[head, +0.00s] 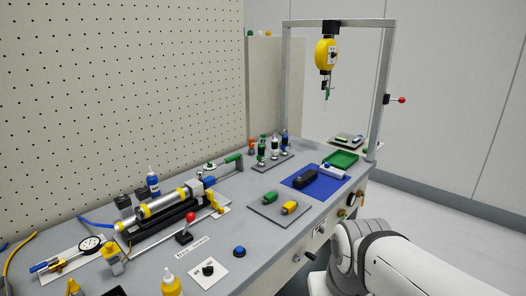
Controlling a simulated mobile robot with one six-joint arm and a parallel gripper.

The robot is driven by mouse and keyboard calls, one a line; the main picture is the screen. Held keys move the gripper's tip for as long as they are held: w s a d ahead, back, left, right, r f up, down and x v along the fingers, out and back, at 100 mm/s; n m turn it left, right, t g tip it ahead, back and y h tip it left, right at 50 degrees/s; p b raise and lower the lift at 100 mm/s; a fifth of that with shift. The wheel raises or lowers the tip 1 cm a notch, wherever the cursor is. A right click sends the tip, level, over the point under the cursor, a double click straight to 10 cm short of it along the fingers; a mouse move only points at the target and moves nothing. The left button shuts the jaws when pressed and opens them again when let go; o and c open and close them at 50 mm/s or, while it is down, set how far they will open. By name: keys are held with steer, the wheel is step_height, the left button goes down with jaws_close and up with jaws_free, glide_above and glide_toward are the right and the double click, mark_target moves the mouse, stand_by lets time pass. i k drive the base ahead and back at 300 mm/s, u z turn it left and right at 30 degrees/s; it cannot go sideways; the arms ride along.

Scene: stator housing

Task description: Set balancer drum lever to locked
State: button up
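A yellow balancer drum (326,54) hangs from the top bar of a grey gantry frame (385,60) at the far end of the bench. A hook and a thin green tool hang below it. A lever with a red knob (402,100) sticks out to the right from a black block on the gantry's right post. I cannot read any lock marking on it or on the drum, and I cannot tell its setting. My arm shows at the bottom right, well below and in front of the gantry. My gripper is not in view.
A second red-knobbed lever (190,217) stands on the grey bench (225,220) beside a label. A cylinder assembly (165,205), a blue mat (300,184), a green tray (341,159) and a bottle rack fill the bench. Clear floor (450,205) lies right of the bench.

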mark_target(402, 100)
steer(key=k, duration=1)
steer(key=z, duration=1.95)
steer(key=i, duration=3.5)
steer(key=u, duration=1.05)
